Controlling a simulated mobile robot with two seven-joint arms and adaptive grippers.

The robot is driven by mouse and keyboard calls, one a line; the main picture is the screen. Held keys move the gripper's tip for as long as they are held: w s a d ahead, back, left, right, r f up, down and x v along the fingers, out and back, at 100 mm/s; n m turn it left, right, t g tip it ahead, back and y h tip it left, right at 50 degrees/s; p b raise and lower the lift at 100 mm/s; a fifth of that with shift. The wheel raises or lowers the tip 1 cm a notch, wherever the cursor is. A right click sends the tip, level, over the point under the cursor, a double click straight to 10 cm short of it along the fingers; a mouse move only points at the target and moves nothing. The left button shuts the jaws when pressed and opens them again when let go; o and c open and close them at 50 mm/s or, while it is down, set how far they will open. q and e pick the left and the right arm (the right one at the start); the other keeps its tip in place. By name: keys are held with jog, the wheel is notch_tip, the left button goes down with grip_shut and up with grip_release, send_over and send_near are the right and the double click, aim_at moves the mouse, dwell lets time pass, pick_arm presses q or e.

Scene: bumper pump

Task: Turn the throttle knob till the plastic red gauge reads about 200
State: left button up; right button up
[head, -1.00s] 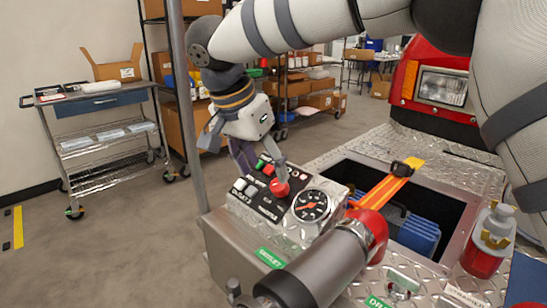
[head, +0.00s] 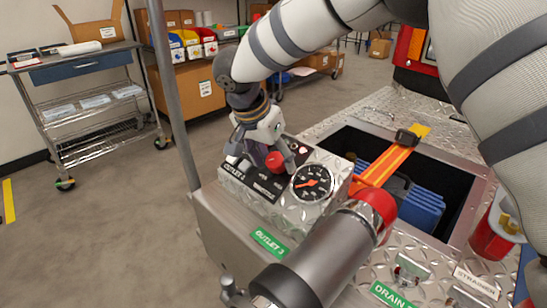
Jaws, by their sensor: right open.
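The red throttle knob (head: 276,162) sits on the metal control panel (head: 303,216). The gauge (head: 312,183) is just right of the knob. It has a black face, a bright rim and a red-orange needle, and its figures are too small to read. My right gripper (head: 265,157) is open over the panel, with one finger close beside the knob on its right and the other to its left. I cannot tell whether a finger touches the knob. The gripper hides the panel's back-left part. My left gripper is not in view.
A large grey pipe fitting with a red collar (head: 377,207) stands in front of the gauge. Behind it is an open bin with blue items (head: 420,210) and an orange strap (head: 385,165). A grey pole (head: 172,100) rises left of the panel.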

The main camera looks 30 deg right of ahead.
jog(key=c, duration=1.2)
jog(key=shift+o, duration=0.3)
